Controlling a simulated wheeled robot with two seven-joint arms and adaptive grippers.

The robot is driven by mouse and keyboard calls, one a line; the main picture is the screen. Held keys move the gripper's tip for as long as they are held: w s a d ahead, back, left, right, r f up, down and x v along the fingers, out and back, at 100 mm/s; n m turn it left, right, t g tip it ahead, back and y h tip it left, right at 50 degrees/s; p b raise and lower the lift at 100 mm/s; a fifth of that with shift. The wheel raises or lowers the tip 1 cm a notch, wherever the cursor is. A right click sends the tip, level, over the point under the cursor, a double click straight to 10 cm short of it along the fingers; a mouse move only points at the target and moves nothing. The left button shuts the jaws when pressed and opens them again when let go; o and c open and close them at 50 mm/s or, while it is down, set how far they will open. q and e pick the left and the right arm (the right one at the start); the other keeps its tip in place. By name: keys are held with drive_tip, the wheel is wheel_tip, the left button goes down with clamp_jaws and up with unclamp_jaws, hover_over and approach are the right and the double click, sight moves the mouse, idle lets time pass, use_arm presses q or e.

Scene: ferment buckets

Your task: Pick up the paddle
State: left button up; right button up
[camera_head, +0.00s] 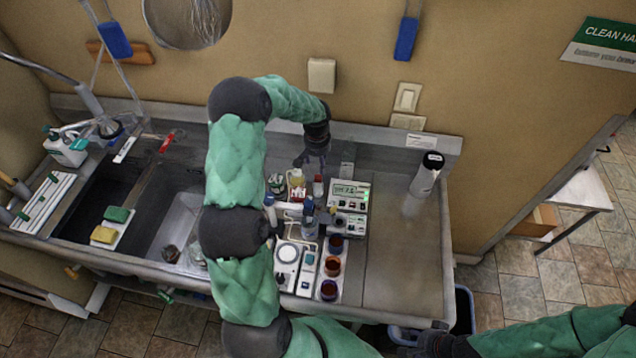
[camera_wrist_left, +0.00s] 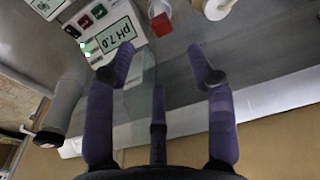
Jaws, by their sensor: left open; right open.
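I cannot identify the paddle for sure. A flat grey, partly see-through strip (camera_wrist_left: 148,75) shows between the fingers of my left gripper in the left wrist view, and may be it. A similar grey upright strip (camera_head: 347,168) shows behind the pH meter in the head view. My left gripper (camera_head: 315,158) is open above the back of the steel counter; its spread fingers (camera_wrist_left: 162,78) also show in the left wrist view, not closed on anything. My right gripper (camera_head: 425,347) is open at the bottom edge, below the counter's front, partly cut off.
The pH meter (camera_head: 345,195), a red-capped bottle (camera_head: 318,187), a scale (camera_head: 287,255) and amber jars (camera_head: 329,290) crowd the counter. A white cylinder (camera_head: 427,175) stands at the right; the counter (camera_head: 400,260) before it is clear. Blue-handled tools (camera_head: 406,38) hang on the wall.

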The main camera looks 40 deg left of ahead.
use_arm(q)
drive_tip(key=shift+w+a+f, duration=0.15)
drive_tip(key=shift+w+f, duration=0.05)
drive_tip(key=shift+f, duration=0.2)
drive_tip(key=shift+w+a+f, duration=0.15)
drive_tip(key=shift+f, duration=0.25)
hover_over(318, 177)
wheel_tip(318, 177, down, 4)
drive_tip(key=shift+s+d+f, duration=0.1)
drive_tip(key=shift+f, duration=0.5)
drive_tip(key=shift+w+f+p, duration=0.2)
drive_tip(key=shift+f+p, duration=0.55)
drive_tip(key=shift+f, duration=1.75)
use_arm(e)
drive_tip(key=shift+w+a+r, duration=0.2)
drive_tip(key=shift+w+r, duration=0.05)
drive_tip(key=shift+r, duration=0.15)
use_arm(q)
drive_tip(key=c, duration=1)
